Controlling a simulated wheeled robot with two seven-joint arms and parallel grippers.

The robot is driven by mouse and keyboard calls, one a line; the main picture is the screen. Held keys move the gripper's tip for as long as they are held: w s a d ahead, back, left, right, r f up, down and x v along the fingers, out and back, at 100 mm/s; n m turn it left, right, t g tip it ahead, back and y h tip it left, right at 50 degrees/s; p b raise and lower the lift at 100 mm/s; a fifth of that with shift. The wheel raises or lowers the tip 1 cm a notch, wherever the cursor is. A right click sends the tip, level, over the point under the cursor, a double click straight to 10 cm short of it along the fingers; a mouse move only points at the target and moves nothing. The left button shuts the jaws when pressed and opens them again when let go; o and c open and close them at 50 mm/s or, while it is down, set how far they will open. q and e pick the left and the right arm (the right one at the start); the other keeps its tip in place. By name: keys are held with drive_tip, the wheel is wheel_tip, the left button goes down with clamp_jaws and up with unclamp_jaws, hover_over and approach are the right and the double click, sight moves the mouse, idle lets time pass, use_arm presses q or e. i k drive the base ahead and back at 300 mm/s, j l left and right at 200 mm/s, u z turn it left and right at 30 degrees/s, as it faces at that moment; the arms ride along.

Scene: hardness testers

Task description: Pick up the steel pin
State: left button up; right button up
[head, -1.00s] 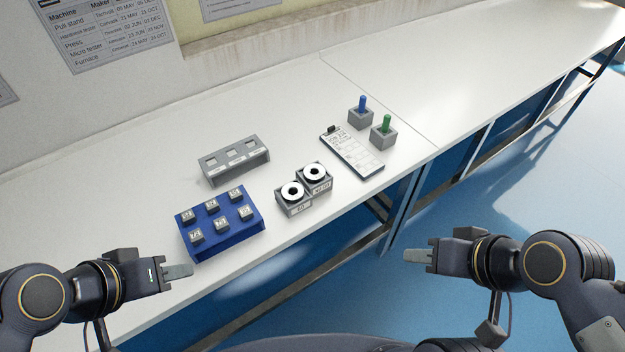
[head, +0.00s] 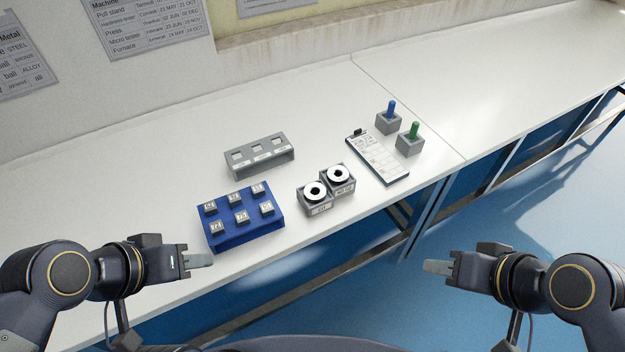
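Two upright pins stand in grey square blocks at the back right of the bench: a blue pin (head: 391,109) and a green pin (head: 414,130). Neither shows a readable label, so I cannot tell which is steel. My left gripper (head: 198,260) is at the bench's front edge, below the blue tray, far from the pins. My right gripper (head: 437,267) is over the floor in front of the bench, below the pins in the picture. Both grippers are seen side-on with one finger hiding the other, and nothing shows in them.
On the bench (head: 130,200) are a blue tray (head: 243,238) with several metal blocks, a grey slotted holder (head: 262,160), two black-and-white rings (head: 315,191) on grey stands, and a clipboard (head: 392,177). Wall charts (head: 150,25) hang behind. The bench's right stretch is clear.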

sight(258, 189)
drive_tip(key=i+l, duration=0.2)
drive_tip(key=l, duration=0.15)
drive_tip(key=i+l, duration=0.15)
drive_tip(key=l, duration=0.15)
drive_tip(key=i+l, duration=0.2)
drive_tip(key=l, duration=0.15)
drive_tip(key=i+l, duration=0.2)
drive_tip(key=l+u, duration=0.15)
drive_tip(key=u, duration=0.25)
drive_tip(key=i+l+u, duration=0.1)
drive_tip(key=u, duration=0.35)
drive_tip(key=l+u, duration=0.2)
drive_tip(key=u, duration=0.2)
